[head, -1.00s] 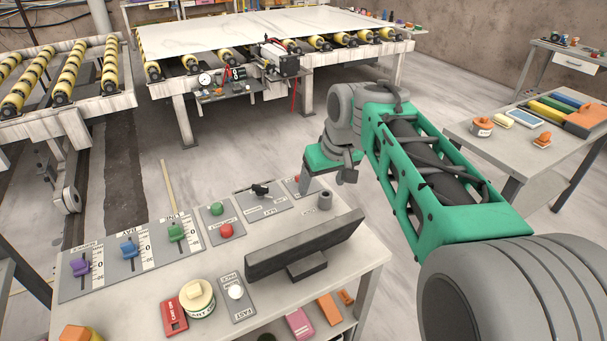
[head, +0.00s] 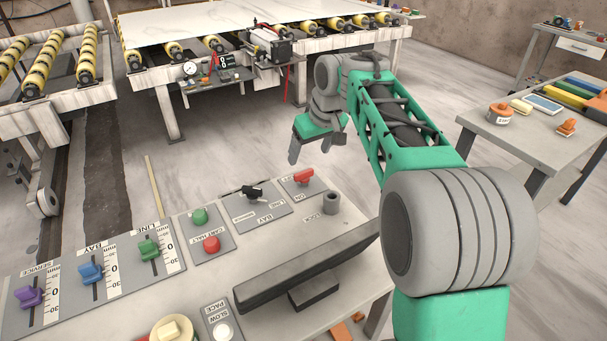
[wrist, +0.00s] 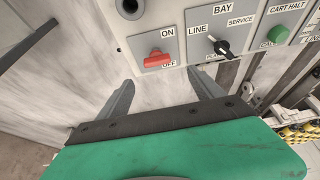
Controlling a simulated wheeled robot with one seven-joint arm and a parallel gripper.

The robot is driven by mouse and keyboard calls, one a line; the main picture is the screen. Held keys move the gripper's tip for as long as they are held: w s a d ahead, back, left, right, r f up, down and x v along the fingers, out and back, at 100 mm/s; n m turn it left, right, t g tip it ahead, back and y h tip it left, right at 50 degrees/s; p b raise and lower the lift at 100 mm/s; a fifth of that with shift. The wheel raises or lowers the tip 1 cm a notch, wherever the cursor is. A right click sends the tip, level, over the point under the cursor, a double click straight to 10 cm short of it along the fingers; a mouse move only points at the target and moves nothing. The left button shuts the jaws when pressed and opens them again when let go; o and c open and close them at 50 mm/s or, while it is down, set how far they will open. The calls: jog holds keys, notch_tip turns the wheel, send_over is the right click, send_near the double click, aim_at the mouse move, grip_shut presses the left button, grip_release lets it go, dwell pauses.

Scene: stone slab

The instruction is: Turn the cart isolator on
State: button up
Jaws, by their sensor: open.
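The cart isolator is a small grey panel with a red handle (head: 303,177) at the far right end of the console. In the wrist view the red handle (wrist: 157,60) lies between the labels ON and OFF, roughly crosswise. Which label it is set to I cannot tell for sure. My gripper (head: 316,148) is open and empty, just beyond the panel's far edge in the head view. In the wrist view its two fingers (wrist: 163,92) are spread wide, short of the handle and not touching it.
Beside the isolator is a black LINE/BAY/SERVICE selector (head: 254,192), then a green button (head: 199,216) and a red button (head: 211,243). A grey cup-like socket (head: 331,203) and a dark monitor (head: 307,267) stand nearby. A roller table with a slab (head: 215,20) is behind.

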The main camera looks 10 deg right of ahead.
aim_at(304, 172)
jog(key=x, duration=0.9)
jog(key=shift+w+d+f+b, duration=0.1)
jog(key=shift+d+f+b, duration=0.15)
jog(key=shift+d+b, duration=0.1)
jog(key=shift+a, duration=0.1)
jog(key=c, duration=1.4)
